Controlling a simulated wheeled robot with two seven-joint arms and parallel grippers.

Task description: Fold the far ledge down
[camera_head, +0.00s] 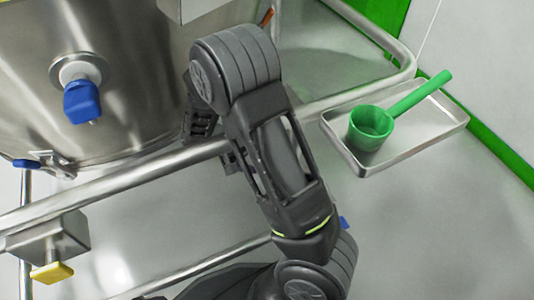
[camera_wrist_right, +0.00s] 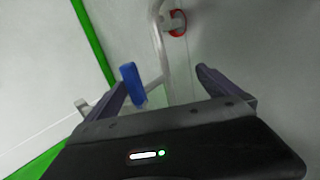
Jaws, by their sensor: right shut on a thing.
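My right gripper (camera_wrist_right: 163,80) shows in the right wrist view, its two dark fingers well apart. A blue tab (camera_wrist_right: 132,84) stands upright against the inner side of the left finger; I cannot see the far finger touch it. In the head view my right arm fills the middle and hides most of the gripper. A small blue piece (camera_head: 344,222) shows beside the arm; I cannot tell if it is the same tab. A shallow metal tray (camera_head: 440,133) at the right may be the far ledge; it lies level. My left gripper is not in view.
A green scoop (camera_head: 371,125) rests in the tray. A steel vessel (camera_head: 135,50) with a blue knob (camera_head: 82,102) stands at the left. A metal rail (camera_head: 130,182) crosses in front of it.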

